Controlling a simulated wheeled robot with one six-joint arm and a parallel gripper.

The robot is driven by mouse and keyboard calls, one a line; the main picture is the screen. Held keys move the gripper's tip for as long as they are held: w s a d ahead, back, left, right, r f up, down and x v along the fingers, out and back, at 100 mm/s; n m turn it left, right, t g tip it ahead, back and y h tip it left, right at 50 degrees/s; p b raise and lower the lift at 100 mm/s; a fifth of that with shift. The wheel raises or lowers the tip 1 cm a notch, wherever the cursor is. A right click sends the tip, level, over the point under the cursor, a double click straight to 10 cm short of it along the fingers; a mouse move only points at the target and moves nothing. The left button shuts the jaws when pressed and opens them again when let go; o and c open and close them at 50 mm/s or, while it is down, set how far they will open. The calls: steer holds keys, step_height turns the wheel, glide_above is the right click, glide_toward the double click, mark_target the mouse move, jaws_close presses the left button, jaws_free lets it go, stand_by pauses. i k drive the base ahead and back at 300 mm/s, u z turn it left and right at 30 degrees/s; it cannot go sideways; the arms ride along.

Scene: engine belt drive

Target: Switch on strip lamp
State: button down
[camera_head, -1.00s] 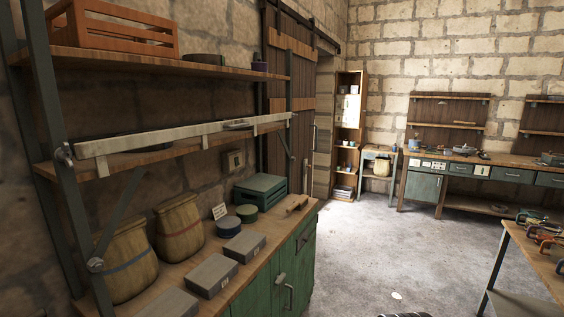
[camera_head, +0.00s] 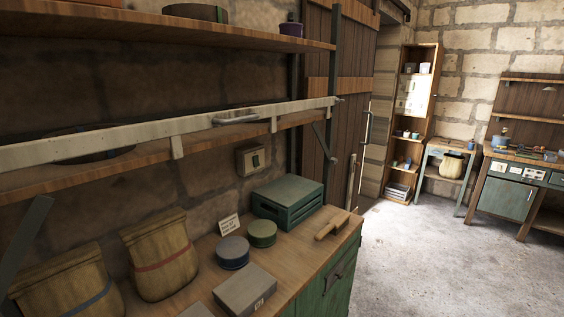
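A small box-shaped wall switch (camera_head: 251,158) with a dark rocker is on the stone wall, above the back of the workbench and below the lower shelf. A long pale bar (camera_head: 150,137) runs along the front of that shelf; it may be the strip lamp, but I cannot tell, and no glow shows on it. My gripper is not in view.
The green cabinet's wooden top (camera_head: 290,250) holds sacks (camera_head: 160,255), round tins (camera_head: 262,233), grey boxes (camera_head: 245,290), a green crate (camera_head: 287,200) and a brush (camera_head: 332,225). The shelf (camera_head: 100,175) overhangs it. Open floor (camera_head: 430,260) lies to the right.

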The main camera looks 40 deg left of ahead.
mark_target(256, 160)
steer(key=u, duration=0.25)
steer(key=i, duration=0.8)
steer(key=u, duration=1.25)
steer(key=i, duration=0.6)
steer(key=u, duration=0.55)
